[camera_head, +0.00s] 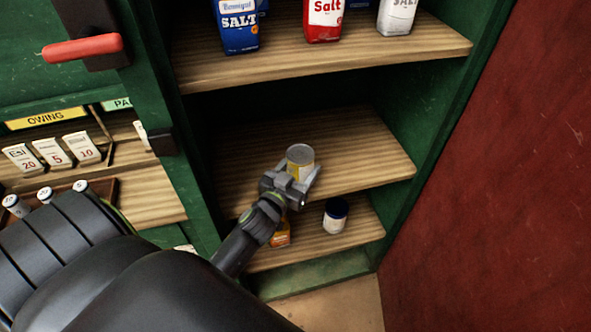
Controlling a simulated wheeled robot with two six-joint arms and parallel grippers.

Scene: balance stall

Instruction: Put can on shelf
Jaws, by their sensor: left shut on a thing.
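A small can (300,157) with a grey metal top and a yellow label is in the jaws of my left gripper (298,178). The gripper is shut on it, and the can looks upright. They are in front of or over the middle wooden shelf (365,150) of a green cabinet. I cannot tell whether the can touches that shelf. The can's lower part is hidden by the gripper. My right gripper is not in view.
The top shelf (400,52) holds a blue salt box (238,27), a red one (323,20) and a white one (397,15). A dark-lidded jar (335,217) and an orange item (281,235) stand on the bottom shelf. A red wall (470,190) is at right.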

